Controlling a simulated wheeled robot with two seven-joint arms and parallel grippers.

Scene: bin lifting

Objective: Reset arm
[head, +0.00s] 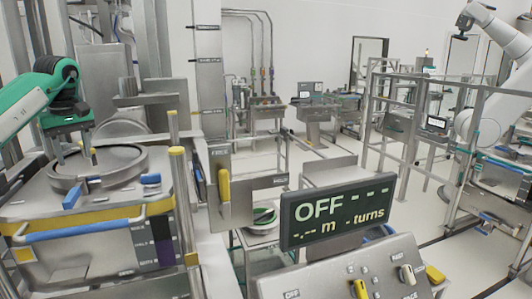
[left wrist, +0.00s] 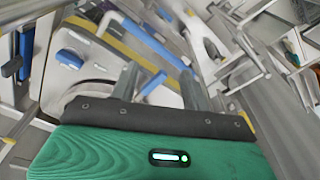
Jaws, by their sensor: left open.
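My left arm comes in from the left in the head view, with a green wrist and dark gripper body. My left gripper (head: 74,153) points down with its fingers apart, over the left part of the bin's round lid. The left wrist view shows both grey fingers of my left gripper (left wrist: 158,82) apart with nothing held between them. The metal bin (head: 112,198) has a round lid ring (head: 140,160), blue latches and a blue handle bar (head: 80,230). I cannot tell whether the fingertips touch the lid. My right gripper is not in view.
Yellow-topped posts (head: 178,153) and a steel column (head: 209,75) stand close to the bin's right. A display reading OFF (head: 338,212) and a control panel (head: 345,270) fill the front middle. A white robot arm (head: 495,60) and metal frames stand right. Open floor lies between.

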